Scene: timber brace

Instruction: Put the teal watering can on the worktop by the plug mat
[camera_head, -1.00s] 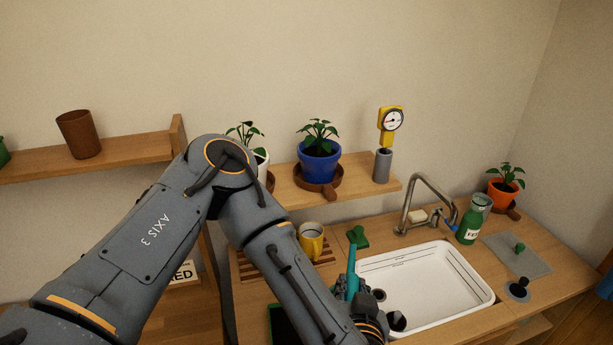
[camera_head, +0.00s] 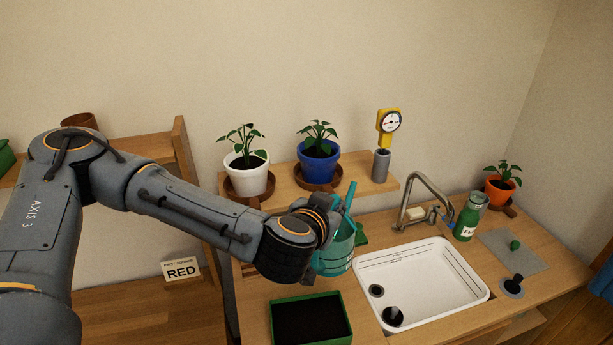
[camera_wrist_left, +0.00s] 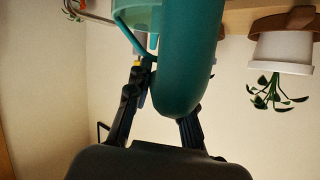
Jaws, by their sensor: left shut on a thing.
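The teal watering can (camera_head: 333,262) is in my left gripper (camera_head: 328,222), left of the sink, in front of the plant shelf. My left gripper is shut on it; the can also fills the middle of the left wrist view (camera_wrist_left: 190,65), between the fingers (camera_wrist_left: 160,105). The can looks held above the worktop, but my gripper hides part of it. My right gripper is not in view.
The white sink (camera_head: 440,285) and faucet (camera_head: 428,190) lie between the can and the mat. A green bottle (camera_head: 467,222), an orange plant pot (camera_head: 499,192) and a black plug (camera_head: 514,283) surround the mat. A soil tray (camera_head: 312,330) stands at the front left.

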